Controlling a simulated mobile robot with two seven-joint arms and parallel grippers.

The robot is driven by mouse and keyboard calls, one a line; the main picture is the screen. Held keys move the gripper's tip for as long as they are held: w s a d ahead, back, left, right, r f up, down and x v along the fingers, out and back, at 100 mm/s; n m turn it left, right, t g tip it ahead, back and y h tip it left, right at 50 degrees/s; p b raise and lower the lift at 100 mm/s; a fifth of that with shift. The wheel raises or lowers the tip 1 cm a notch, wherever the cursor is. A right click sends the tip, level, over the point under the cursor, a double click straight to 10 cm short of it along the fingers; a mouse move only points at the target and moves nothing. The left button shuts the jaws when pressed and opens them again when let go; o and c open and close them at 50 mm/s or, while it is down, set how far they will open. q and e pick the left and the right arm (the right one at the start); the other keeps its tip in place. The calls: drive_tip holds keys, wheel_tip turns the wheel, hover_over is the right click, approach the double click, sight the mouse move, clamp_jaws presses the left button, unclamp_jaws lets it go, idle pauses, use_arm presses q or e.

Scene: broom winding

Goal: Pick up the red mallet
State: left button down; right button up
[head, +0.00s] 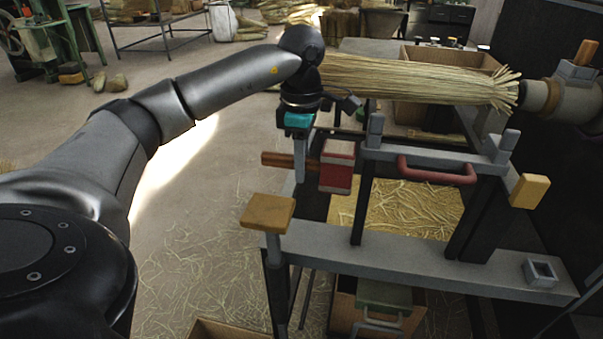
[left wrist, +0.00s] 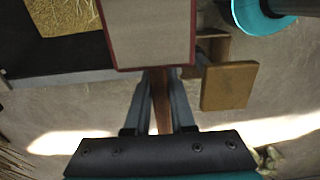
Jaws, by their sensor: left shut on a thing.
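The red mallet (head: 338,165) has a blocky red head with pale faces and a brown wooden handle pointing left. My left gripper (head: 300,172) points down with its fingers shut on the handle, just left of the head. In the left wrist view the mallet head (left wrist: 150,33) fills the top middle, and the handle runs between the two fingers of my gripper (left wrist: 161,95). The mallet is by the left part of the grey bench frame; I cannot tell whether it touches anything beneath. My right gripper is not in view.
A straw bundle (head: 420,82) lies across the machine behind, close to my left wrist. A red curved handle (head: 437,172) and grey posts stand right of the mallet. A wooden pad (head: 267,212) is in front left. Open floor (head: 200,255) lies to the left.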

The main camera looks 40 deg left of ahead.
use_arm(q)
wheel_tip(320, 180, up, 2)
drive_tip(key=shift+r+p, duration=0.1)
drive_tip(key=shift+p, duration=0.25)
drive_tip(key=s+d, duration=0.3)
drive_tip(key=s, duration=0.2)
drive_tip(key=s+d+p, duration=0.1)
drive_tip(key=s+d, duration=0.2)
drive_tip(key=s, duration=0.2)
drive_tip(key=s+d, duration=0.2)
drive_tip(key=s, duration=0.3)
drive_tip(key=shift+s+d, duration=0.4)
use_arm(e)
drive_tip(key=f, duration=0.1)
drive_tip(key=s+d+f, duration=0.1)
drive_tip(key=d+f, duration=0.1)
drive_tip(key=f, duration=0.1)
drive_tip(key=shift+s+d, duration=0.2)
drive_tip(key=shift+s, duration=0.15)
use_arm(q)
drive_tip(key=c, duration=1.3)
unclamp_jaws()
drive_tip(key=shift+c, duration=1.4)
clamp_jaws()
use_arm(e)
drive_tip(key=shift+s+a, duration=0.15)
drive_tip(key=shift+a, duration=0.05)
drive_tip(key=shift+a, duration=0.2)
